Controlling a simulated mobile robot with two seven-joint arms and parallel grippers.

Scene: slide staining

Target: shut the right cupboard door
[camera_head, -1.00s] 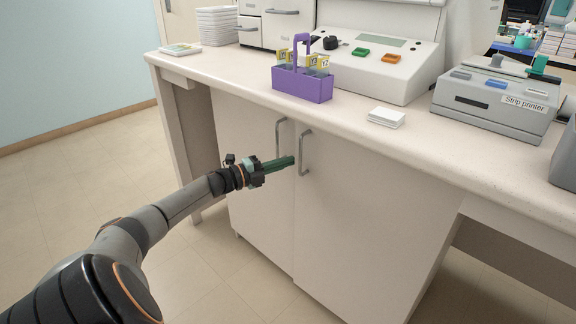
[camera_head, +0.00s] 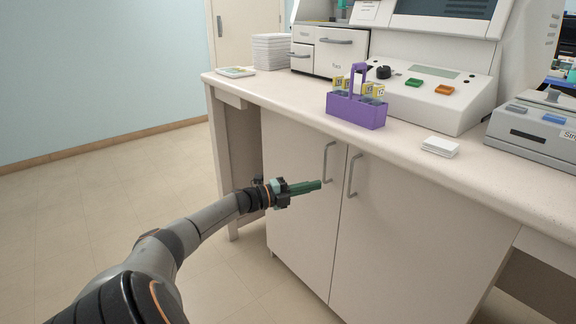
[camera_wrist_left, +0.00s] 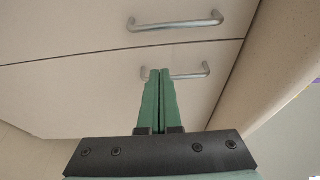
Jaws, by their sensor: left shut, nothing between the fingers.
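The right cupboard door (camera_head: 411,229) is a pale panel under the counter, with a grey bar handle (camera_head: 353,175). It looks flush with the left cupboard door (camera_head: 296,200), and only a thin seam shows between them. The left door has its own handle (camera_head: 328,162). My left gripper (camera_head: 318,185) has green fingers, shut and empty, in front of the left door and just left of its handle. In the left wrist view the closed fingertips (camera_wrist_left: 160,74) overlap the nearer handle (camera_wrist_left: 196,73); the other handle (camera_wrist_left: 175,24) is clear of them. My right gripper is out of view.
The countertop (camera_head: 300,97) overhangs the doors. The floor (camera_head: 110,200) at left is clear.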

